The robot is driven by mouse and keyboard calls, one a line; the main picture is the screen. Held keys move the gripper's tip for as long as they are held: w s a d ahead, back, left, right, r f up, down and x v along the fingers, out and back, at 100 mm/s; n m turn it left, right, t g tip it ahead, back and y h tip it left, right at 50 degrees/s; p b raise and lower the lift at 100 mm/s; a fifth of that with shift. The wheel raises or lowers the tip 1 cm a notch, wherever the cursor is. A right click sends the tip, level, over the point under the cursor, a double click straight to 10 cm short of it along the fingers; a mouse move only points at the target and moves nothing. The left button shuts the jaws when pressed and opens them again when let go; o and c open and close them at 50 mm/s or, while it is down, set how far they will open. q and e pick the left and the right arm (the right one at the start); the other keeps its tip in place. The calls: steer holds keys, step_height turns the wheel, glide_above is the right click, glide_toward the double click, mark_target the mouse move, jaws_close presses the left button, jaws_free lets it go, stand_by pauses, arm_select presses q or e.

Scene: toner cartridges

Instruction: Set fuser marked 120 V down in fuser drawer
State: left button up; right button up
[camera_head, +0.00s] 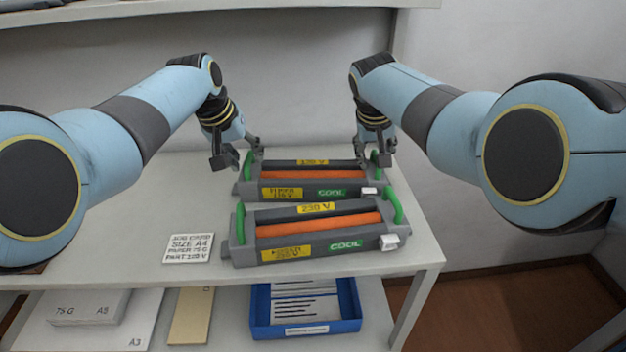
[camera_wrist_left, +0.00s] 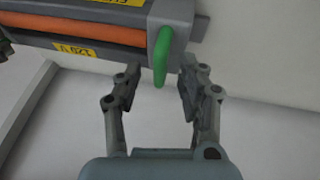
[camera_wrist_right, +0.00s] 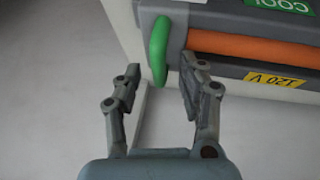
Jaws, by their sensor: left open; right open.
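The fuser marked 120 V (camera_head: 290,173) is the far one of two grey fusers on the table, with an orange roller and green end handles. Its upside-down 120 V label shows in the left wrist view (camera_wrist_left: 75,50) and the right wrist view (camera_wrist_right: 272,80). My left gripper (camera_head: 239,153) is open at its left end; the green handle (camera_wrist_left: 161,55) is at the mouth of the jaws. My right gripper (camera_head: 374,153) is open at its right end, the other green handle (camera_wrist_right: 158,50) near its fingertips. I cannot identify a fuser drawer in view.
A second fuser marked 230 V (camera_head: 315,230) lies just in front, close to the first. A job card (camera_head: 188,247) reading PART 120 V lies at left. A blue tray (camera_head: 304,327) with papers and paper stacks (camera_head: 90,307) sit on the shelf below.

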arm_select(q)
steer(key=shift+w+f, duration=0.1)
steer(key=shift+f, duration=0.05)
arm_select(e)
steer(key=shift+f, duration=0.15)
arm_select(q)
steer(key=shift+c, duration=0.5)
arm_select(e)
steer(key=shift+c, duration=0.5)
arm_select(q)
jaws_close()
arm_select(e)
jaws_close()
steer(key=shift+d, duration=0.1)
arm_select(q)
steer(key=shift+w+r, duration=0.15)
steer(key=shift+r, duration=0.1)
arm_select(e)
steer(key=shift+w+r, duration=0.2)
steer(key=shift+r, duration=0.05)
